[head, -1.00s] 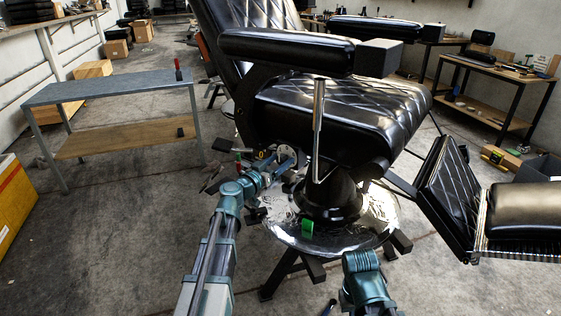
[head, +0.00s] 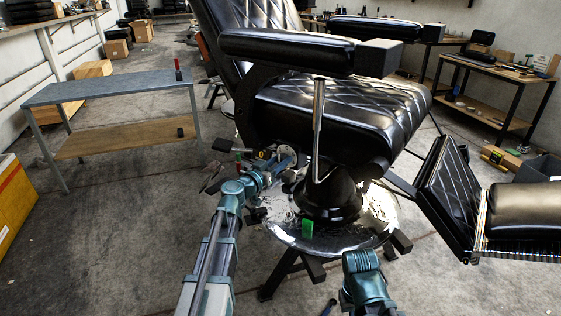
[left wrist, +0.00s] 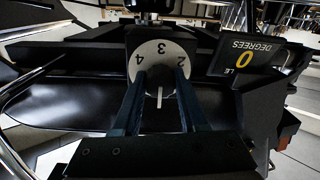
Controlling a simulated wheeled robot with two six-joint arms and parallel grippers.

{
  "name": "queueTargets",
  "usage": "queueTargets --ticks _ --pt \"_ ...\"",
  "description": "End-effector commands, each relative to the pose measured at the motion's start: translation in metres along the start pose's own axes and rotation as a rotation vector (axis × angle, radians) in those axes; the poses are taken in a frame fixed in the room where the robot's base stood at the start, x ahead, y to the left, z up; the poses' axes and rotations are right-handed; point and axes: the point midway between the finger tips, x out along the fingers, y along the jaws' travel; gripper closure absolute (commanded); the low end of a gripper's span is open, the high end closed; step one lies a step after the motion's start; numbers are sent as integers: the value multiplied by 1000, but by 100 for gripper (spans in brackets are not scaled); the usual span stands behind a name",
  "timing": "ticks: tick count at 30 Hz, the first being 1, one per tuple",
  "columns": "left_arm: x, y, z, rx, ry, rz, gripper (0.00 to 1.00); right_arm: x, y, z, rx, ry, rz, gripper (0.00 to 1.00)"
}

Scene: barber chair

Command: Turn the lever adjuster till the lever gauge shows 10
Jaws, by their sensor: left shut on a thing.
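The lever adjuster is a round white dial (left wrist: 161,52) with the numbers 2, 3 and 4 showing upside down in the left wrist view. My left gripper (left wrist: 160,84) is shut on its middle, one dark finger on each side, with a white pointer line between them. The lever gauge (left wrist: 244,60) is a dark display to the right of the dial, its label partly cut off. It reads 0 in yellow above the word DEGREES. In the head view my left gripper (head: 279,166) is small, beside the chair's base under the seat. My right gripper's fingers do not show.
The black barber chair (head: 340,103) stands over me, with a chrome lever (head: 318,125) hanging at its near side. A green block (head: 308,229) is on the shiny round base (head: 375,225). A grey table (head: 110,88) stands at left.

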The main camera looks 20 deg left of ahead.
Motion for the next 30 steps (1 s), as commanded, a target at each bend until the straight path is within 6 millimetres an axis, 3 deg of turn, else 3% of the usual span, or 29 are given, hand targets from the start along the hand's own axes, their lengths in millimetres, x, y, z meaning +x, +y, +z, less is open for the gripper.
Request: queueTargets --ticks 11,30 --pt "0 0 0 -166 -4 -1 100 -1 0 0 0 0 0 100" --pt "0 -1 0 -766 -18 -5 100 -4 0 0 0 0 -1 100"
